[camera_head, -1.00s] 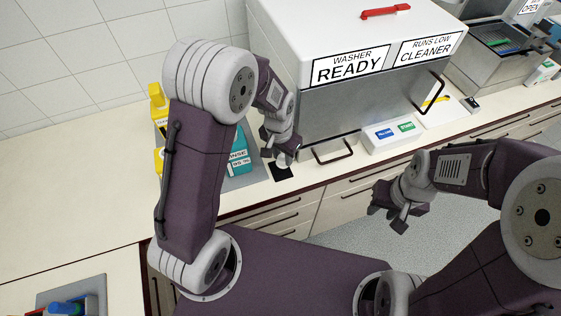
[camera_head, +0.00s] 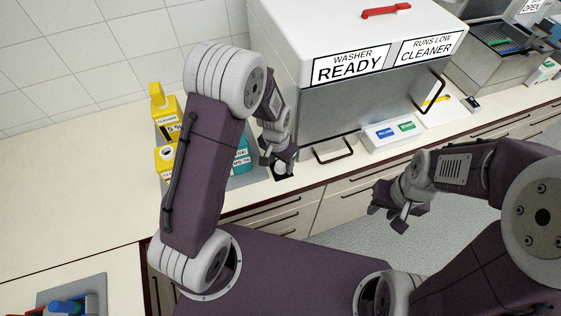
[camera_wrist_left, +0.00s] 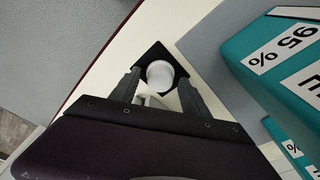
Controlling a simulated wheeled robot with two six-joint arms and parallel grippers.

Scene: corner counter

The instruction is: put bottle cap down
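The bottle cap is a small round white piece (camera_wrist_left: 160,75), seen in the left wrist view over the black square pad (camera_wrist_left: 151,55) on the counter. In that view it lies between the fingertips, with a narrow gap visible on each side. My left gripper (camera_head: 278,169) is low over the counter in front of the washer, fingers apart around the cap. In the head view the gripper hides most of the pad and cap. My right gripper (camera_head: 392,213) hangs over the floor side, away from the counter; its finger opening is unclear.
Yellow bottles (camera_head: 167,160) and teal bottles (camera_head: 241,155) stand on a grey tray left of the gripper; one yellow bottle shows an open mouth. The white washer (camera_head: 350,80) with its handle (camera_head: 335,153) is close on the right. The left counter (camera_head: 70,190) is mostly clear.

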